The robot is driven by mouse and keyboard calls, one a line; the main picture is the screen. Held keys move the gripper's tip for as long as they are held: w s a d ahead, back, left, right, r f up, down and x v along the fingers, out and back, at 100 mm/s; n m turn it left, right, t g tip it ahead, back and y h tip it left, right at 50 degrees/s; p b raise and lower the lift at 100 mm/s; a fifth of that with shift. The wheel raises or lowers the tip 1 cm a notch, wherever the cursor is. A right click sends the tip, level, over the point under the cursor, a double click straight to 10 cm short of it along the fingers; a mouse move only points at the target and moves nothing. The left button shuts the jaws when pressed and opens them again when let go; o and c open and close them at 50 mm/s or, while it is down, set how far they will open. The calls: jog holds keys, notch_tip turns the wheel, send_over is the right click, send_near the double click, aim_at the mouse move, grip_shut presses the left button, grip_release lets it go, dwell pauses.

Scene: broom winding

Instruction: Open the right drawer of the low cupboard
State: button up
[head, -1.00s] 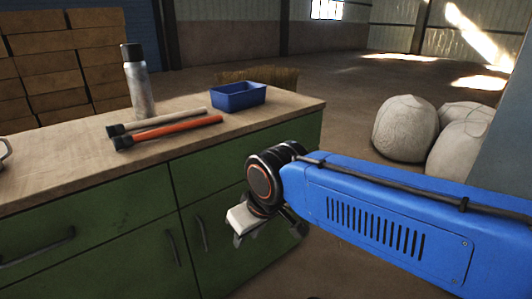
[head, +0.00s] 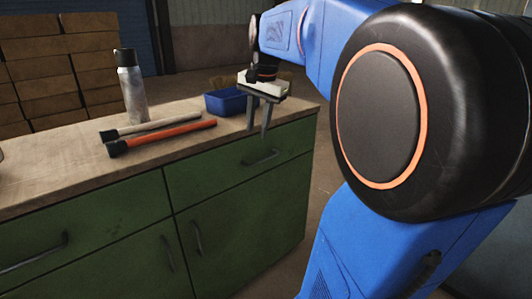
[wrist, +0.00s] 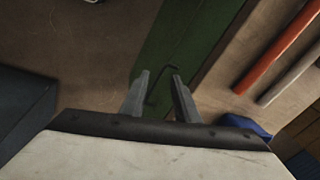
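The green low cupboard (head: 130,215) has a right drawer (head: 215,172), which is closed, with a dark bar handle (head: 262,158). My gripper (head: 257,133) is open and empty, its two fingers pointing down, and in the head view it appears just above the handle near the counter's front edge. In the wrist view the handle (wrist: 161,84) shows between the spread fingertips (wrist: 160,75), against the green front (wrist: 185,45). Whether the fingers reach down to the handle's level is hard to tell; I see no contact.
On the wooden counter (head: 60,175) lie an orange-handled tool (head: 165,136) and a pale-handled tool (head: 155,125), with a grey bottle (head: 133,88) and a blue bin (head: 226,102) behind. The left drawer handle (head: 35,255) and two door handles (head: 197,238) stick out. The floor before the cupboard looks clear.

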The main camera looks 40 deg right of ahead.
aim_at(266, 158)
jog(key=w+d+r+m, duration=0.3)
jog(key=d+m, duration=0.1)
jog(key=d, duration=0.5)
jog(key=x, duration=1.1)
jog(key=s+x, duration=0.1)
jog(key=x, duration=0.5)
jog(key=shift+a+f, duration=0.3)
jog(key=shift+a, duration=0.05)
jog(key=shift+c, duration=0.7)
grip_shut()
